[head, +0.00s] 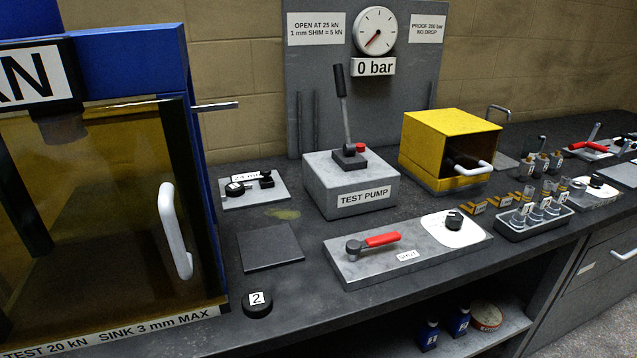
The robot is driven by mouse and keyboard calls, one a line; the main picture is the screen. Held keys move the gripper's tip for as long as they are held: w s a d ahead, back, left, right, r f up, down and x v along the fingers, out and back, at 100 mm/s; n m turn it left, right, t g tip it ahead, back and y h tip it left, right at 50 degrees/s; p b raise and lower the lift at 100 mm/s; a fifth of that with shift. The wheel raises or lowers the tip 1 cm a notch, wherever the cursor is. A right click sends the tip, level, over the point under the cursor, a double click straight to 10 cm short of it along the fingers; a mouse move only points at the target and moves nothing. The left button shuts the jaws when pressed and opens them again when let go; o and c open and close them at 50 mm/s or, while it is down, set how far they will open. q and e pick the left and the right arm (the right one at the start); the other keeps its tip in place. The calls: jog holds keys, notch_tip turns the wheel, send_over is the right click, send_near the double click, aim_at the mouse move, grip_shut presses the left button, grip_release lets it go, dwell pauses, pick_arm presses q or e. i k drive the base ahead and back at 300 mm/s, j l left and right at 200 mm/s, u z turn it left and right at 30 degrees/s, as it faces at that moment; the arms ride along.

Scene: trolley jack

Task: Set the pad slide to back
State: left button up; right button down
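Nothing in view is labelled as the pad slide, and I cannot tell for sure which part it is. A blue press (130,60) with an amber guard door and white handle (176,232) stands at the left; the door looks closed and its inside is dim. A thin grey rod (218,106) sticks out of the press's right side. A black round pad (258,303) marked 2 lies on the bench in front of the press. A small plate (270,195) with black knobs and a partly hidden label lies behind a dark square plate (270,247). Neither gripper is in view.
A test pump (350,185) with an upright lever stands mid-bench below a 0 bar gauge (375,32). A grey block (375,272) with a red-handled valve lies in front. A yellow box (450,142) and a fittings tray (535,223) are to the right.

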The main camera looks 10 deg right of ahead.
aim_at(265, 182)
jog(key=i+l, duration=0.25)
jog(key=i+l+u, duration=0.1)
jog(key=i+l, duration=0.15)
jog(key=l, duration=0.2)
jog(key=i+l, duration=0.2)
jog(key=l, duration=0.15)
jog(key=u, duration=1.55)
